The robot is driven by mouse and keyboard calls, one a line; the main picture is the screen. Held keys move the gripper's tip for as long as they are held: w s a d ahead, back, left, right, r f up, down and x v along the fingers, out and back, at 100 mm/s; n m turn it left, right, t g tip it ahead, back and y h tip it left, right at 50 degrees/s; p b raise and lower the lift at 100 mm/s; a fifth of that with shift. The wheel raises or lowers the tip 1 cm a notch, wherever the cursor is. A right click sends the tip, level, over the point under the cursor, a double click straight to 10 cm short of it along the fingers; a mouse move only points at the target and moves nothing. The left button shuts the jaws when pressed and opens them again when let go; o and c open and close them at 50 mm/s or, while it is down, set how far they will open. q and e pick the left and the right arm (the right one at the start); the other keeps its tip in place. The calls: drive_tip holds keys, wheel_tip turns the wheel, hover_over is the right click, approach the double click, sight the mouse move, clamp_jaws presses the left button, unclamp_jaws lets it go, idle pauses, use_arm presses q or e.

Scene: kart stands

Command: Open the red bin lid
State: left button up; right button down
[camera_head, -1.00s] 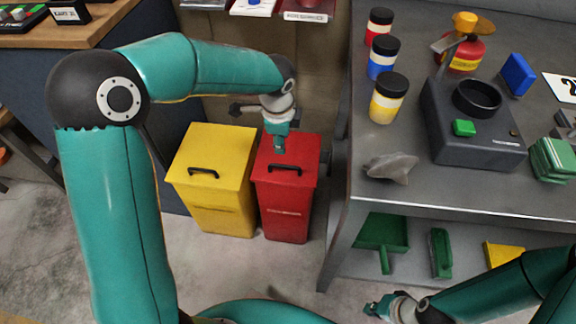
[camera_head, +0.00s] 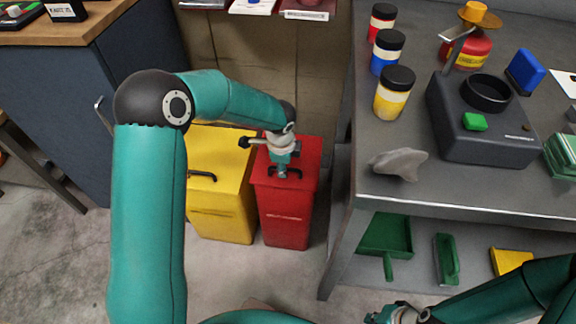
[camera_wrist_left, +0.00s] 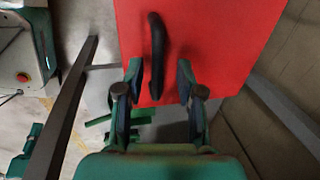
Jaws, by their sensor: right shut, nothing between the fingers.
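The red bin (camera_head: 287,217) stands on the floor with its flat red lid (camera_head: 304,155) shut. A black bar handle (camera_head: 297,171) is on the lid, partly hidden by my left gripper (camera_head: 282,173), which is over it. In the left wrist view, the black handle (camera_wrist_left: 157,55) lies between the lines of the two spread fingers of my left gripper (camera_wrist_left: 159,75), nearer the left finger. The red lid (camera_wrist_left: 215,45) fills the upper middle there. Whether the fingers touch the lid is unclear. My right gripper (camera_head: 377,312) is shut and empty at the bottom, away from the bins.
A yellow bin (camera_head: 225,215) stands close against the red bin's left. A grey metal table (camera_head: 410,195) with jars and a dark device (camera_head: 475,140) is on the right. A dark cabinet (camera_head: 70,100) is on the left. Floor in front of the bins is clear.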

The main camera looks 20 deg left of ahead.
use_arm(q)
clamp_jaws()
drive_tip(key=shift+r, duration=0.1)
